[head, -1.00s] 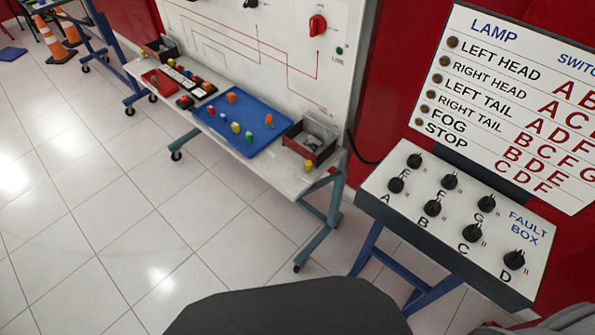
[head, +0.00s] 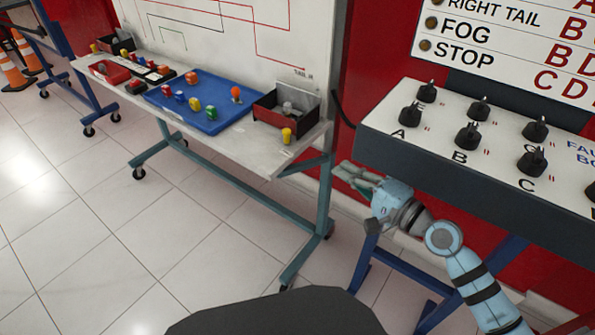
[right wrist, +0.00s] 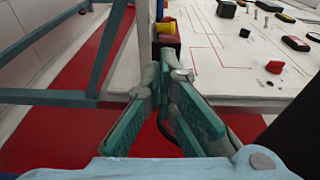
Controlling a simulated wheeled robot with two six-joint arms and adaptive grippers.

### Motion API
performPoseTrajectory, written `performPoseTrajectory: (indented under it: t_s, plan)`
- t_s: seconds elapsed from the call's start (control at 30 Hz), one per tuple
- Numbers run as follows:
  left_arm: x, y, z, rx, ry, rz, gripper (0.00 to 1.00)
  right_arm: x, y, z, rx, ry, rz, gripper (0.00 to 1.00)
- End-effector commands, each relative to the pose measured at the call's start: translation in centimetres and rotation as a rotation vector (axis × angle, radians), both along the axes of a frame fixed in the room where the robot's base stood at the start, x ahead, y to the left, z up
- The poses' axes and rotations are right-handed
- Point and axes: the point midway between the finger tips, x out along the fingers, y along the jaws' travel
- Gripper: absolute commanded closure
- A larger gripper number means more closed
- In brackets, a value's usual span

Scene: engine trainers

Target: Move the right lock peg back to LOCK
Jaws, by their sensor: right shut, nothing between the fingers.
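A yellow peg-like piece (head: 287,135) stands at the near right corner of the trainer bench (head: 245,153). A yellow piece also shows in the right wrist view (right wrist: 166,28), just beyond my fingertips. I cannot tell whether it is the right lock peg, and no LOCK mark is readable. My right gripper (head: 350,172) is to the right of the bench end, below the fault box, apart from the yellow piece. In the right wrist view its two green-padded fingers (right wrist: 166,75) are shut with nothing between them. My left gripper is out of view.
The fault box (head: 470,155) with several black knobs overhangs close above my right arm. A blue tray (head: 215,122) with coloured pieces and a dark red-fronted bin (head: 283,120) stand on the bench. Blue stand legs (head: 365,265) are near the arm.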

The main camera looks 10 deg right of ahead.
Motion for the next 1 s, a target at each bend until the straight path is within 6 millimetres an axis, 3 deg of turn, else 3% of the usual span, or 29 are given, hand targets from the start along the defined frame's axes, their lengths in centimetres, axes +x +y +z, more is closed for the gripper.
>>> performPoseTrajectory:
  t_s: [0.13, 0.47, 0.77, 1.0]
  plan:
    - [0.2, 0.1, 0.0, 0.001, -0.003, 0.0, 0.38, -0.4, 0.7, 1.3, 0.034, -0.012, 0.028, 1.0]
    - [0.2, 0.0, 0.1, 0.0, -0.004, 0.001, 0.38, 0.3, 1.0, 1.4, 0.035, -0.014, 0.024, 1.0]
    - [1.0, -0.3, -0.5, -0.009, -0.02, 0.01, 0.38, 5.2, 3.9, 1.2, 0.037, -0.016, 0.023, 1.0]
    - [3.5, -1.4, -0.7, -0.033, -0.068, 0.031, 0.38, 9.4, 6.4, 1.1, 0.033, -0.013, 0.024, 1.0]
